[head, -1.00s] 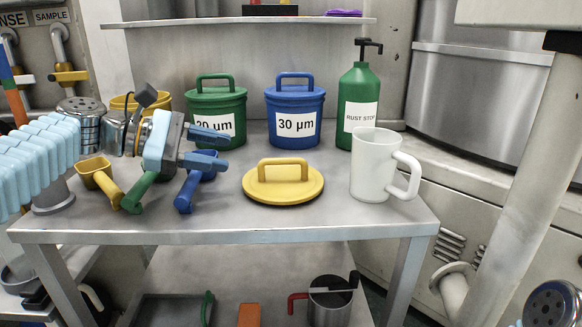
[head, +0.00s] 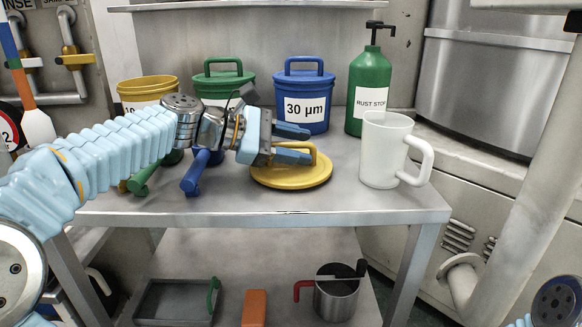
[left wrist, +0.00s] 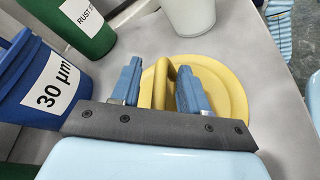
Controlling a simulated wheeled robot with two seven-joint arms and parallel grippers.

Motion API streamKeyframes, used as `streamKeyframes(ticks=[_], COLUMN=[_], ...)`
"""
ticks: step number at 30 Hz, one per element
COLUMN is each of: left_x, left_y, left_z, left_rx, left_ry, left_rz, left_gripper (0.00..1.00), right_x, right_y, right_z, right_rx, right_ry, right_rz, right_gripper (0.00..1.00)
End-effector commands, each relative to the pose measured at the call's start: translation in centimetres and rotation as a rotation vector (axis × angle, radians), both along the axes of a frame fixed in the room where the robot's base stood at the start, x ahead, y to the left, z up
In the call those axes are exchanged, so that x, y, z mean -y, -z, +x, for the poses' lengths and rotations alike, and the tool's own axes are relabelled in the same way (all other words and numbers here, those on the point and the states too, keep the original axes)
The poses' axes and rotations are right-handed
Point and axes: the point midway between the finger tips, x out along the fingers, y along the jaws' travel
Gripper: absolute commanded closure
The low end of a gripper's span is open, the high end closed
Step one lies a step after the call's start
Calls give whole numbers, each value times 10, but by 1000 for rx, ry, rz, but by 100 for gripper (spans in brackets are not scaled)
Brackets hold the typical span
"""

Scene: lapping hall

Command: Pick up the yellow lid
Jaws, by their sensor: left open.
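The yellow lid (head: 313,177) lies flat on the metal table, with its arched handle standing up. My left gripper (head: 308,143) is open at the lid's handle, over the lid's left and back part in the head view. In the left wrist view the lid (left wrist: 232,84) lies beyond the gripper (left wrist: 160,88). The yellow handle (left wrist: 160,82) shows between the two blue fingers there, with a gap on each side. The gripper hides part of the lid in both views. My right gripper is not in view.
A blue bucket (head: 300,92), a green bucket (head: 222,80) and a green pump bottle (head: 369,92) stand behind the lid. A white mug (head: 383,150) stands just right of it. Blue (head: 196,180) and green (head: 141,182) scoop handles lie under my left arm.

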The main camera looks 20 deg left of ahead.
Motion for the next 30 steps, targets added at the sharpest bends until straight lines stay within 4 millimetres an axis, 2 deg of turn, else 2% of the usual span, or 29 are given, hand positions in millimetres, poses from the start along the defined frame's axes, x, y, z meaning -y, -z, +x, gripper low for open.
streamKeyframes(ticks=[6, 8, 15, 25, 30], left_x=[1, 1, 1, 1, 1], left_y=[0, 0, 0, 0, -12], left_z=[1, 1, 0, 0, 1], left_rx=[0, 0, 0, 0, 3], left_ry=[0, 0, 0, 1, 1], left_rz=[0, 0, 0, -1, 0], left_gripper=[56, 63, 100, 100, 100], right_x=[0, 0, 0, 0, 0], right_y=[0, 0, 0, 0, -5], right_z=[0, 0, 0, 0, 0], right_rx=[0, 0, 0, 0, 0], right_ry=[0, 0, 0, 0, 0], right_rz=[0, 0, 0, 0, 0], right_gripper=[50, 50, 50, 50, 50])
